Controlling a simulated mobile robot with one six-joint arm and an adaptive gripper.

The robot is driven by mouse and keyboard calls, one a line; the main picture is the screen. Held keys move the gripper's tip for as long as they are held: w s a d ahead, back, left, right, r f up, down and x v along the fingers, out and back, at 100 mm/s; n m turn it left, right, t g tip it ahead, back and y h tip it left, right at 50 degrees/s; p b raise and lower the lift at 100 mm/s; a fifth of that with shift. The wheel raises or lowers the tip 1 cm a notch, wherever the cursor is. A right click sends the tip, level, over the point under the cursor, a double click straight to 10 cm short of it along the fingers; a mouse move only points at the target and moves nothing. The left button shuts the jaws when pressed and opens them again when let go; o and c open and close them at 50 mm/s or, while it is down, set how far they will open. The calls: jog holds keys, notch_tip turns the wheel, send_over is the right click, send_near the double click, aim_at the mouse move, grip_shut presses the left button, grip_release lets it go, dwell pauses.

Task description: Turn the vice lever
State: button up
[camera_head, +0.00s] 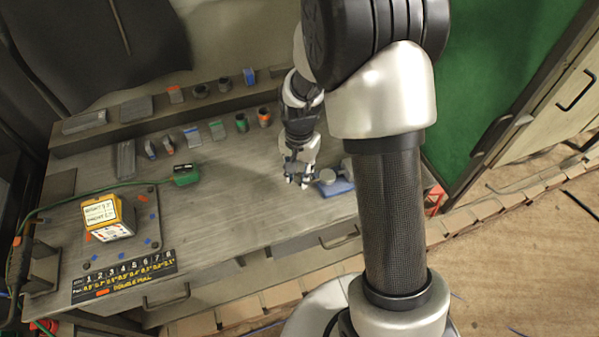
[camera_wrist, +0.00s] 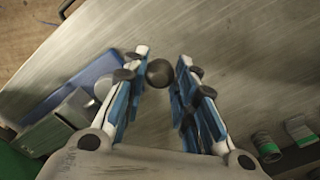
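The vice (camera_head: 338,184) is a grey body with blue parts near the front right of the workbench. It also shows at the left of the wrist view (camera_wrist: 62,122), beside my gripper. A dark round knob (camera_wrist: 159,72), apparently the lever's end, sits between my fingertips in the wrist view. The rest of the lever is hard to make out. My gripper (camera_head: 298,182) is just left of the vice, low over the bench. In the wrist view my gripper (camera_wrist: 161,62) is open, with its blue-padded fingers on either side of the knob. I cannot tell whether they touch it.
The workbench (camera_head: 230,215) is bare left of my gripper. A green device (camera_head: 186,174) with a cable and a yellow-framed display box (camera_head: 106,217) stand at the left. Several small blocks and cups line the back. A green panel (camera_head: 500,70) rises at the right.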

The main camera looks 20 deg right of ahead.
jog(key=o, duration=0.4)
jog(key=shift+r, duration=6)
